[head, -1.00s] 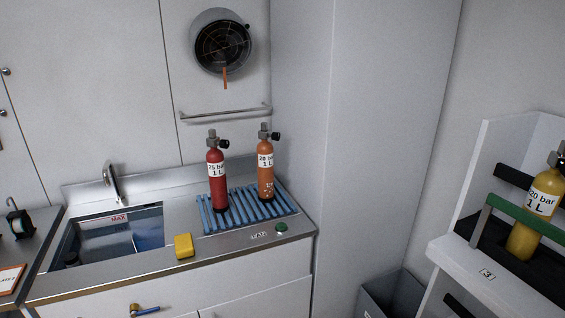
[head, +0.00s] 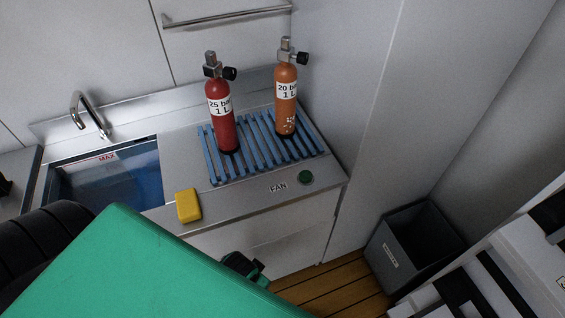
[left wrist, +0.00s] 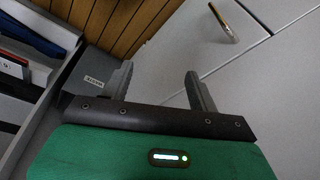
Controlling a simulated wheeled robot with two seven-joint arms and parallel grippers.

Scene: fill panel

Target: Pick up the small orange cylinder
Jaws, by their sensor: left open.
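The small orange cylinder (head: 286,98) stands upright on the blue slatted rack (head: 250,155) beside the sink in the head view. Its label reads 20 bar, 1 L, and it has a valve with a black knob on top. A red cylinder (head: 221,115), labelled 25 bar, stands upright to its left, apart from it. My left gripper (left wrist: 160,72) is open and empty in the left wrist view, in front of the pale cabinet fronts. My green left arm fills the lower left of the head view. The gripper is well below the orange cylinder. My right gripper is not in view.
The sink (head: 110,180) is at left. A wall rail (head: 225,18) is behind the cylinders. A grey waste bin (head: 415,245) stands on the wooden floor at right.

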